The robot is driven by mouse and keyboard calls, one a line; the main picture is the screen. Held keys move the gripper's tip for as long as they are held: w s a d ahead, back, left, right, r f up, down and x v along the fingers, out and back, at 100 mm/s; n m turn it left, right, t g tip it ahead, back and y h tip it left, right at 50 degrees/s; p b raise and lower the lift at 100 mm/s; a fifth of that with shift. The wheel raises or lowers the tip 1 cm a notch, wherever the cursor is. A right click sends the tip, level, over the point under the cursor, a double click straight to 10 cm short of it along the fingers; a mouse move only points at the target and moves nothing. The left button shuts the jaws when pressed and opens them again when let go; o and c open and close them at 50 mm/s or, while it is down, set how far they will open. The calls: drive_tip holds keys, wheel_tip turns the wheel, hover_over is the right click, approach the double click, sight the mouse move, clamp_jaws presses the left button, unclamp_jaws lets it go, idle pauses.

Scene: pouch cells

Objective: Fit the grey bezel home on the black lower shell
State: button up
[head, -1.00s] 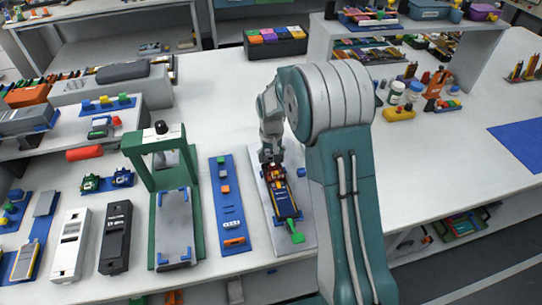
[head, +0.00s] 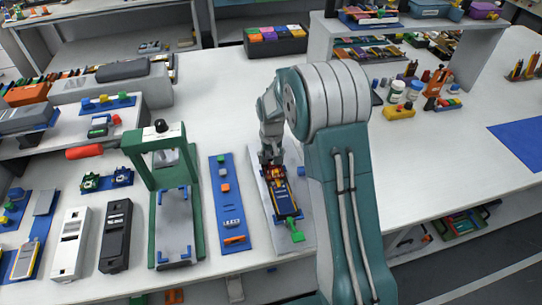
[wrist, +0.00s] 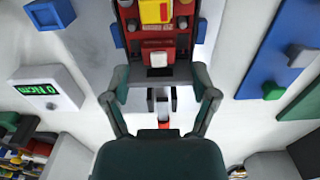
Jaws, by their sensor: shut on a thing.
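The black lower shell (head: 282,196) lies in a fixture with blue corner holders and a green handle, in the middle of the head view. Red, yellow and orange parts show at its far end; the wrist view shows red and yellow inner parts (wrist: 156,25) at the top. My gripper (head: 270,160) is low over that far end. In the wrist view my gripper (wrist: 162,88) has its two fingers closed at the sides of a dark grey edge, which I take as the grey bezel (wrist: 184,73). Whether the bezel touches or sits in the shell cannot be told.
A blue strip (head: 218,170) with small parts lies left of the fixture's pale plate (head: 260,201). A green press frame (head: 150,150) stands further left. A small display box (wrist: 45,90) shows in the wrist view.

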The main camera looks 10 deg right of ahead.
drive_tip(key=shift+f, duration=0.3)
drive_tip(key=o, duration=0.6)
wheel_tip(320, 180, up, 12)
idle(0.3)
drive_tip(key=shift+f, duration=0.1)
